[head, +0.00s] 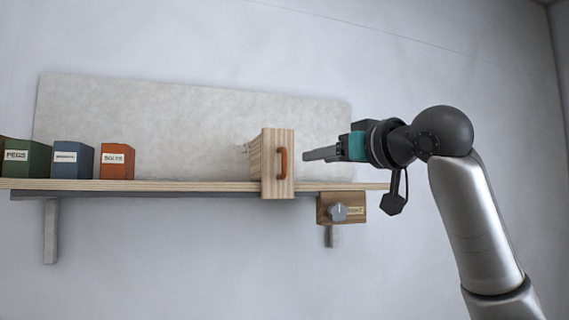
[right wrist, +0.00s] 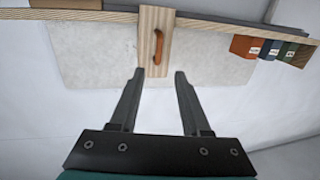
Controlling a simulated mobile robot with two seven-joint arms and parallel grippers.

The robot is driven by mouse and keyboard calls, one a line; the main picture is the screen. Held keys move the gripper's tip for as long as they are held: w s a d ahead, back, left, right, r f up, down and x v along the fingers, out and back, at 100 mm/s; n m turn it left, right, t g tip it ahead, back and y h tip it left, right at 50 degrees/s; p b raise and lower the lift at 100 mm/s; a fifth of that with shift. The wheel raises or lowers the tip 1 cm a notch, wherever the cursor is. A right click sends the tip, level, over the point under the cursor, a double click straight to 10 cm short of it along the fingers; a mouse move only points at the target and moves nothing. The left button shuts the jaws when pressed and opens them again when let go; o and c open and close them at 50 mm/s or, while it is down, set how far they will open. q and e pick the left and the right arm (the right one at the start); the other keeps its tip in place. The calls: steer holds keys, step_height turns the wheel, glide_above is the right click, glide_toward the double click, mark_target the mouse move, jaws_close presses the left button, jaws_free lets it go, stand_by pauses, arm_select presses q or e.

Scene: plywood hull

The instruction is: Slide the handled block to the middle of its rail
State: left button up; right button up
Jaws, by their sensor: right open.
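The handled block (head: 270,165) is a light striped wooden block with an orange-brown upright handle (head: 282,163) on its front. It sits at the shelf's front edge, right of the shelf's middle, where the rail (head: 140,193) runs along the edge. My right gripper (head: 306,156) is just right of the block in the head view, apart from it. In the right wrist view, the block (right wrist: 152,40) and handle (right wrist: 158,46) lie beyond the two spread, empty fingers (right wrist: 158,74). My left gripper is not in view.
Green (head: 27,158), blue (head: 72,159) and orange (head: 117,161) labelled boxes stand at the shelf's left. A small wooden box with a grey knob (head: 338,211) hangs below the shelf at right. The shelf between the orange box and the block looks clear.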

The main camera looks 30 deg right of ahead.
mark_target(286, 160)
steer(key=w+p, duration=0.2)
steer(key=w, duration=0.3)
steer(key=w+p, duration=0.2)
steer(key=w, duration=0.3)
steer(key=w+p, duration=0.2)
steer(key=w, duration=0.3)
steer(key=shift+d+r, duration=0.3)
steer(key=shift+d, duration=0.1)
steer(key=shift+c, duration=0.3)
jaws_close()
stand_by(0.4)
